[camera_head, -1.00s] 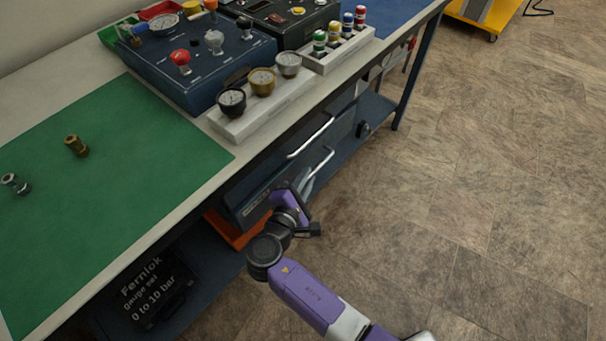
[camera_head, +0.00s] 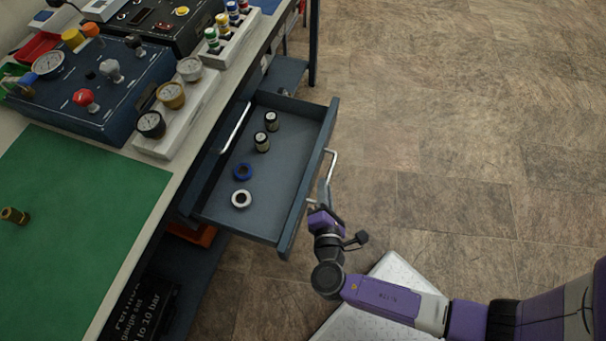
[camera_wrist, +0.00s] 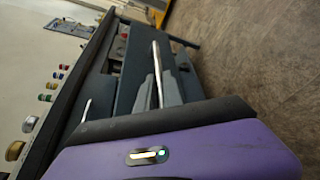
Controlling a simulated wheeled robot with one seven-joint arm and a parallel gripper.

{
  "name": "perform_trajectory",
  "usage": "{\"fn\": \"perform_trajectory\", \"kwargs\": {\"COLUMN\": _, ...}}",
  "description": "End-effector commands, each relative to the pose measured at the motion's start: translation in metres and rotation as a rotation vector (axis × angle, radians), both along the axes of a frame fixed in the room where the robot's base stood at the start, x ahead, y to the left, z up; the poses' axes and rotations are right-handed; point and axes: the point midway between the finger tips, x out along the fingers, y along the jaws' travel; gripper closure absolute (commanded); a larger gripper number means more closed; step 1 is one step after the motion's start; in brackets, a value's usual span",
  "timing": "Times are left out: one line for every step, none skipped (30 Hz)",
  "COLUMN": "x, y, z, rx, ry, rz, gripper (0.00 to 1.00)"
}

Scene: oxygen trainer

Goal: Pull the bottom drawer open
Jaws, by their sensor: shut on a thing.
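The bottom drawer (camera_head: 275,135) stands pulled out from under the bench in the head view, its inside open to sight. Its bar handle (camera_head: 331,172) runs along the outer face. My gripper (camera_head: 325,207) is at the near end of this handle and shut on it; the fingertips are partly hidden. In the wrist view the handle (camera_wrist: 157,75) runs up the middle, with grey finger parts beside it. The upper drawer's handle (camera_head: 235,127) shows closer to the bench, and that drawer is closed.
The bench top carries a green mat (camera_head: 75,210), gauges (camera_head: 171,95) and a blue panel box (camera_head: 85,90). The floor (camera_head: 450,130) to the right is clear.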

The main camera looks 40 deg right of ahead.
Motion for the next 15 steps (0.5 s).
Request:
{"fn": "perform_trajectory", "kwargs": {"x": -0.007, "y": -0.002, "z": 0.000, "rx": -0.001, "ry": 0.003, "rz": 0.003, "gripper": 1.00}}
{"fn": "perform_trajectory", "kwargs": {"x": -0.011, "y": -0.004, "z": 0.000, "rx": -0.001, "ry": 0.004, "rz": 0.003, "gripper": 1.00}}
{"fn": "perform_trajectory", "kwargs": {"x": -0.014, "y": -0.006, "z": 0.000, "rx": 0.000, "ry": 0.003, "rz": 0.003, "gripper": 1.00}}
{"fn": "perform_trajectory", "kwargs": {"x": -0.016, "y": -0.007, "z": 0.000, "rx": 0.000, "ry": 0.002, "rz": 0.003, "gripper": 1.00}}
{"fn": "perform_trajectory", "kwargs": {"x": -0.018, "y": -0.008, "z": 0.000, "rx": 0.000, "ry": 0.002, "rz": 0.003, "gripper": 1.00}}
{"fn": "perform_trajectory", "kwargs": {"x": -0.021, "y": -0.009, "z": 0.000, "rx": 0.000, "ry": 0.003, "rz": 0.004, "gripper": 1.00}}
{"fn": "perform_trajectory", "kwargs": {"x": -0.022, "y": -0.010, "z": 0.000, "rx": 0.000, "ry": 0.003, "rz": 0.004, "gripper": 1.00}}
{"fn": "perform_trajectory", "kwargs": {"x": -0.024, "y": -0.010, "z": -0.001, "rx": 0.000, "ry": 0.003, "rz": 0.004, "gripper": 1.00}}
{"fn": "perform_trajectory", "kwargs": {"x": -0.025, "y": -0.011, "z": -0.001, "rx": 0.000, "ry": 0.003, "rz": 0.004, "gripper": 1.00}}
{"fn": "perform_trajectory", "kwargs": {"x": -0.025, "y": -0.011, "z": -0.001, "rx": 0.000, "ry": 0.002, "rz": 0.004, "gripper": 1.00}}
{"fn": "perform_trajectory", "kwargs": {"x": -0.026, "y": -0.012, "z": -0.001, "rx": 0.000, "ry": 0.002, "rz": 0.004, "gripper": 1.00}}
{"fn": "perform_trajectory", "kwargs": {"x": -0.026, "y": -0.012, "z": -0.001, "rx": 0.001, "ry": 0.001, "rz": 0.004, "gripper": 1.00}}
{"fn": "perform_trajectory", "kwargs": {"x": -0.026, "y": -0.012, "z": -0.001, "rx": 0.001, "ry": 0.001, "rz": 0.004, "gripper": 1.00}}
{"fn": "perform_trajectory", "kwargs": {"x": -0.026, "y": -0.012, "z": -0.001, "rx": 0.001, "ry": 0.001, "rz": 0.004, "gripper": 1.00}}
{"fn": "perform_trajectory", "kwargs": {"x": -0.026, "y": -0.012, "z": -0.001, "rx": 0.001, "ry": 0.001, "rz": 0.004, "gripper": 1.00}}
